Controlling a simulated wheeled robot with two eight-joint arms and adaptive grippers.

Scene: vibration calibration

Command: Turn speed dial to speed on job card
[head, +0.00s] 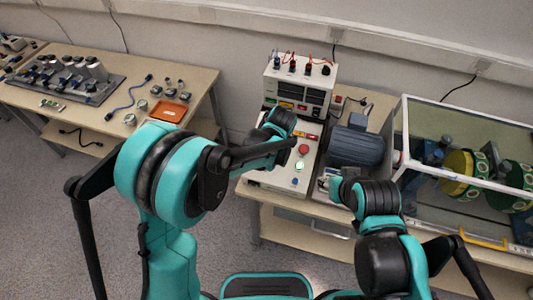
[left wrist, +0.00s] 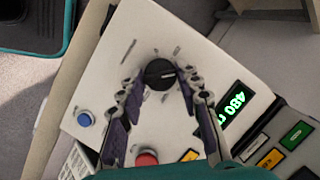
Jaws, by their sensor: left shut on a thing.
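The speed dial (left wrist: 160,74) is a round black knob with a pale pointer mark on the light control panel (left wrist: 115,60). In the left wrist view, my left gripper (left wrist: 159,80) has its fingertips on either side of the dial and is shut on it. A green-lit display (left wrist: 233,108) beside it reads 480, with the rest cut off by a finger. In the head view my left arm covers the dial on the control panel (head: 277,178). My right gripper (head: 336,187) is beside the grey motor, its fingers too small to judge. I cannot make out a job card.
A blue button (left wrist: 85,119) and a red button (left wrist: 147,158) lie near my left fingers. The power unit (head: 300,82), motor (head: 356,143) and clear-walled enclosure (head: 465,125) crowd the bench. A second table (head: 75,75) with parts and an orange tray (head: 168,110) stands left.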

